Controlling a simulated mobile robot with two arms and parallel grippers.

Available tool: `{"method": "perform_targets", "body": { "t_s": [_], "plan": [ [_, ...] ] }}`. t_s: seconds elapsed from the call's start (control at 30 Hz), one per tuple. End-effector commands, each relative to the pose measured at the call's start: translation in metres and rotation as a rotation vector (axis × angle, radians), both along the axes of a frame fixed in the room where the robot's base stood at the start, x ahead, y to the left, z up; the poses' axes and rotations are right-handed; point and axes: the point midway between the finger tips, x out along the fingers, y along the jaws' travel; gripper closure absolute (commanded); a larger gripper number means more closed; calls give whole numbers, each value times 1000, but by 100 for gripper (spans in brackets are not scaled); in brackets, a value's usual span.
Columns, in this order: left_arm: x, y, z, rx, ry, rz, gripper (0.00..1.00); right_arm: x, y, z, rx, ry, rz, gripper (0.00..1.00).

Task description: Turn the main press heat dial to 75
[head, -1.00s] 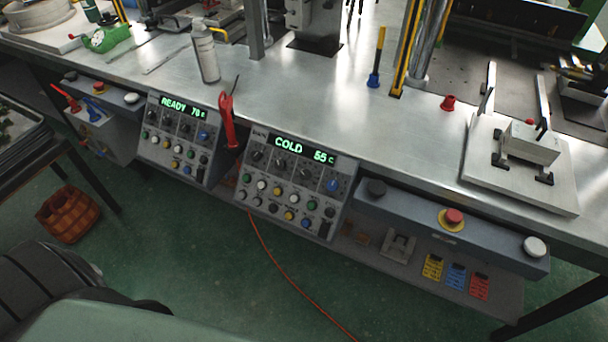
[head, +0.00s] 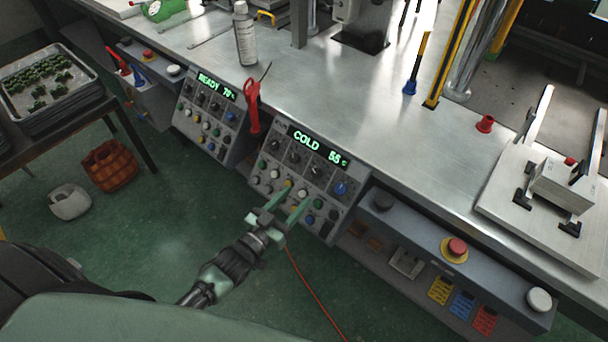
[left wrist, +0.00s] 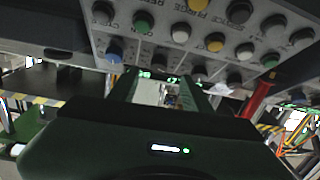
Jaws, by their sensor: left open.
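The nearer control panel (head: 292,198) is a grey sloped box on the bench front. Its green display (head: 318,147) reads COLD 55 C. Below the display is a row of dark dials and a large blue knob (head: 340,188) at the right end; I cannot read which one is the heat dial. Coloured buttons fill the lower rows. My left gripper (head: 300,193) is open and empty, in front of the lower buttons, its green fingers covering some of them. In the left wrist view the panel's buttons (left wrist: 181,32) appear upside down beyond the fingers. My right gripper is out of view.
A red-handled tool (head: 253,105) hangs between the panels. A grey button box (head: 400,222) with a red emergency button (head: 457,247) is at the right. An orange cable (head: 305,280) runs down below.

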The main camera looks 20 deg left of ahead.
Motion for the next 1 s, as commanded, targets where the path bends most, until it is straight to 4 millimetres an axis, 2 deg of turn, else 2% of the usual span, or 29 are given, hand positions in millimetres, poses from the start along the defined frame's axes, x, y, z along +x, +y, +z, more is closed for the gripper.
{"method": "perform_targets", "body": {
  "t_s": [0.07, 0.23, 0.5, 0.67, 0.93, 1.0],
  "plan": [
    [5, -2, 9, -8, -21, -6, 51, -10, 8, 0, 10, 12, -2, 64],
    [27, -9, 11, -10, -24, -6, 51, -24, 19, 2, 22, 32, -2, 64],
    [65, -20, 9, -9, -21, -5, 51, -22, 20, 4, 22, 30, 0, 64],
    [75, -23, 9, -8, -19, -5, 51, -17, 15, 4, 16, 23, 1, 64],
    [76, -23, 8, -7, -18, -5, 51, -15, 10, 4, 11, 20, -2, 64],
    [76, -23, 8, -7, -18, -5, 70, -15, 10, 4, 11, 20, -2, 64]
  ]
}}
